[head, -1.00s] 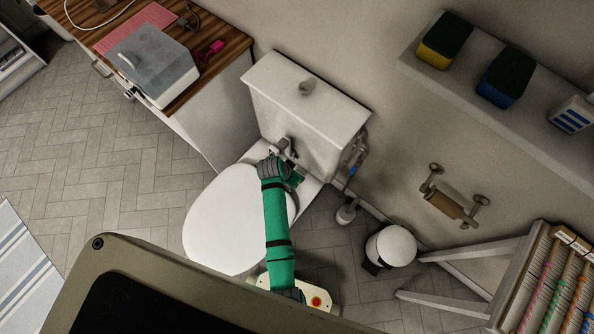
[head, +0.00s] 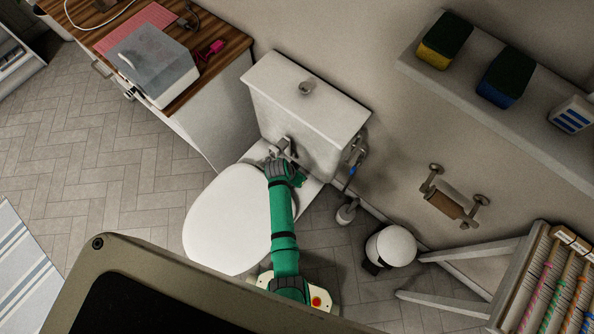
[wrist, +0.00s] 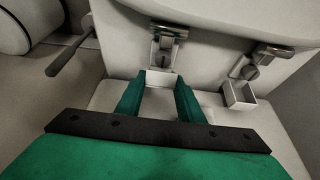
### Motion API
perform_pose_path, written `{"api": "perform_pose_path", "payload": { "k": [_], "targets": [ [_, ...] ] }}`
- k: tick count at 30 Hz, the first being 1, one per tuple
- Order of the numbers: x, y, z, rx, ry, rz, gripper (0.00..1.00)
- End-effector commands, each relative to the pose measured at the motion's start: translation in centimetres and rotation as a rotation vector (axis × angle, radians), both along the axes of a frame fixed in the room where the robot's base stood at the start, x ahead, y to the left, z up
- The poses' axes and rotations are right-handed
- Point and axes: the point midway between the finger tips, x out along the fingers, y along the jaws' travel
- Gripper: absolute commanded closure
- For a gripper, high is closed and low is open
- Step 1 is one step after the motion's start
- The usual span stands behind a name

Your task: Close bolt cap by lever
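In the wrist view, a metal lever fitting (wrist: 167,32) is on the front of the white toilet tank (wrist: 220,50), straight ahead of my gripper. A small pale block (wrist: 163,78) sits below it, between or just beyond my fingertips. To the right are a second metal lever (wrist: 270,53) and a small open-topped pale box (wrist: 239,97). I cannot tell which of these parts is the bolt cap. My gripper (wrist: 161,82) has its two green fingers apart; contact is unclear. In the head view, my gripper (head: 295,165) is low at the tank, partly hidden by my arm.
The closed toilet lid (head: 228,220) lies left of my arm. A cabinet with a wooden top (head: 215,55) stands to the left. A toilet brush (head: 346,213), a small bin (head: 392,246) and a wall paper holder (head: 447,203) are to the right.

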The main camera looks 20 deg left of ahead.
Motion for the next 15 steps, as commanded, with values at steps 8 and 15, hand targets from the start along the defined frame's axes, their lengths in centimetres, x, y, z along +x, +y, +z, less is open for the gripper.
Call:
{"api": "perform_pose_path", "payload": {
  "k": [8,15],
  "targets": [
    [-0.24,0.13,-0.07,-0.007,-0.023,0.0,0.88],
    [-0.91,0.39,-0.3,-0.047,-0.128,0.003,0.88]
  ]
}}
